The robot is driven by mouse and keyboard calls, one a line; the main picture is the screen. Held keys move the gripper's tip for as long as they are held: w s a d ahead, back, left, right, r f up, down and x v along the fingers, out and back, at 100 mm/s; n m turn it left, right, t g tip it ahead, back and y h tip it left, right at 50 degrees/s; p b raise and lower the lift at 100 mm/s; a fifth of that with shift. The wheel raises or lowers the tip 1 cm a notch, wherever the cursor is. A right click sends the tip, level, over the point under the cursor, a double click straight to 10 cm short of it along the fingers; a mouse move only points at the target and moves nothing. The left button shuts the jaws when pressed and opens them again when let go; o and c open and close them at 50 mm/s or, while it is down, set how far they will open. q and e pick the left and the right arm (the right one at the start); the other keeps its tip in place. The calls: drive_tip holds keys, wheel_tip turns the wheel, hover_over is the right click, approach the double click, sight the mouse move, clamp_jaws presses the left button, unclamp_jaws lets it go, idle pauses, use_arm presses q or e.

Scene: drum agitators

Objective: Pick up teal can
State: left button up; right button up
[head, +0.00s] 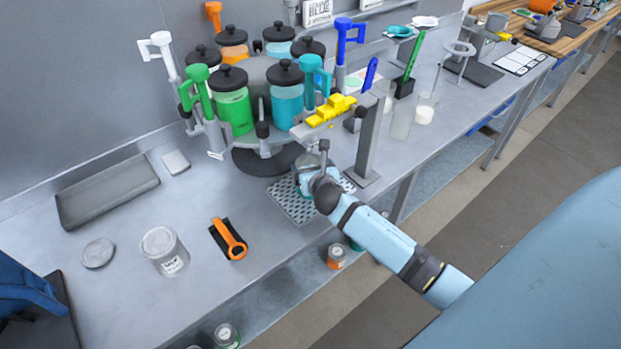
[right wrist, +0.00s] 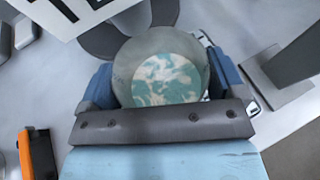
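The teal can is a clear cylindrical can with teal and white contents, seen from above in the right wrist view (right wrist: 165,80). In the head view its side (head: 305,184) shows only in part, at the perforated plate below the drum carousel. My right gripper (head: 312,180) reaches it from the front right, and the arm hides part of the can. In the right wrist view its two blue fingers lie against opposite sides of the can, so it is shut on it. Whether the can is lifted off the plate I cannot tell.
The perforated plate (head: 296,207) lies near the table's front edge. A carousel with coloured jars (head: 233,110) and a grey post (head: 368,145) with a yellow-topped arm stand close by. To the left are an orange-handled tool (head: 233,243), a clear can (head: 163,250) and a grey tray (head: 108,190).

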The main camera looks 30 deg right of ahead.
drive_tip(key=c, duration=0.9)
drive_tip(key=shift+w+r, duration=0.1)
drive_tip(key=shift+r, duration=0.05)
drive_tip(key=f+b+v, duration=0.1)
drive_tip(key=v, duration=0.5)
drive_tip(key=f+b+v, duration=0.1)
drive_tip(key=v, duration=0.5)
drive_tip(key=s+b+v, duration=0.1)
drive_tip(key=v, duration=0.5)
drive_tip(key=shift+a+f, duration=0.15)
drive_tip(key=shift+f, duration=0.25)
